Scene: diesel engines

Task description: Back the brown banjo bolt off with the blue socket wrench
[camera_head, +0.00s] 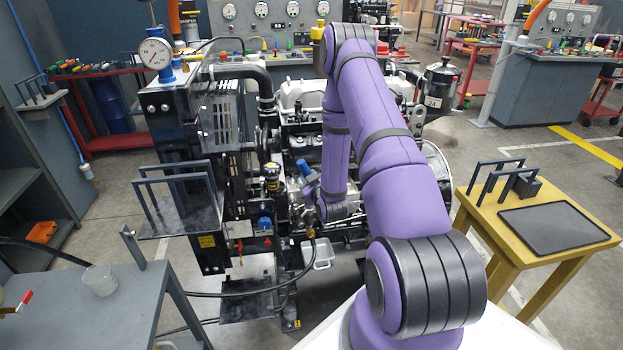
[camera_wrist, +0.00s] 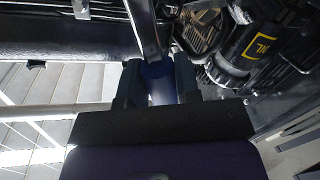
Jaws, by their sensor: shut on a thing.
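My gripper (camera_wrist: 158,84) is shut on the blue handle of the socket wrench (camera_wrist: 160,70) in the wrist view. A grey metal shank (camera_wrist: 145,28) runs from the handle towards the top of the picture.
A black canister with a yellow label (camera_wrist: 262,46) stands right of the wrench in the wrist view. A hose (camera_head: 230,294) hangs below the engine, near a white tub (camera_head: 318,254). A yellow table (camera_head: 475,205) stands right, a grey bench (camera_head: 75,292) left.

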